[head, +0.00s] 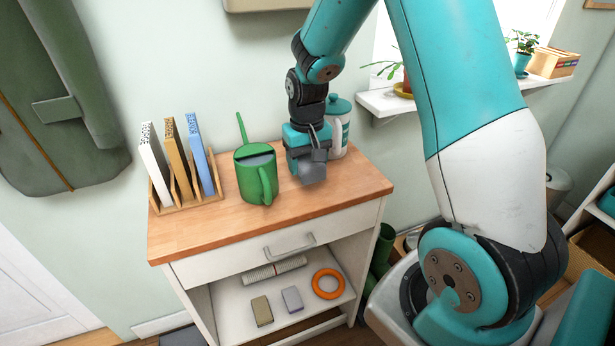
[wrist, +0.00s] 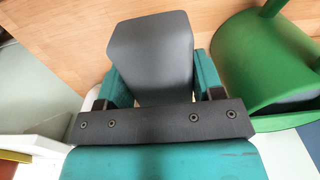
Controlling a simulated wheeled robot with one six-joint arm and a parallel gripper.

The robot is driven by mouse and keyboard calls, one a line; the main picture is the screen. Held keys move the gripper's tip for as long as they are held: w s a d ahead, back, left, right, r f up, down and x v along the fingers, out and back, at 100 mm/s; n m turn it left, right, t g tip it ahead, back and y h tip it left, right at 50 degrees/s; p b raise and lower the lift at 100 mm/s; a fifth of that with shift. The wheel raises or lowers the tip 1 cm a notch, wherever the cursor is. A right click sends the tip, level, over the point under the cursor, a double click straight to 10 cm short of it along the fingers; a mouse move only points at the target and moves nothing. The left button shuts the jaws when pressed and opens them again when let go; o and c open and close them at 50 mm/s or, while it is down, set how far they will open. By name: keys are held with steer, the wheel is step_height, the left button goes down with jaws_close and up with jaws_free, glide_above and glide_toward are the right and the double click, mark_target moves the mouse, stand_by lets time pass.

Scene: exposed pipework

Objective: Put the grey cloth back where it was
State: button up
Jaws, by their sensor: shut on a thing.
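The grey cloth (head: 313,173) looks like a smooth, dark grey folded block. My gripper (head: 317,157) is shut on it, over the right part of the wooden cabinet top (head: 345,192). In the wrist view the grey cloth (wrist: 152,55) stands out between the two teal fingers (wrist: 160,88), with the wood behind it. I cannot tell whether its lower end touches the wood.
A green watering can (head: 257,178) stands just left of my gripper, and a white jar with a teal lid (head: 338,130) close behind. A rack of packets (head: 185,200) is further left. The lower shelf holds an orange ring (head: 328,296), two small blocks and a striped roll (head: 275,270).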

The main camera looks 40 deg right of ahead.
mark_target(308, 187)
steer(key=shift+f, duration=2.3)
steer(key=o, duration=0.9)
steer(key=shift+f, duration=0.1)
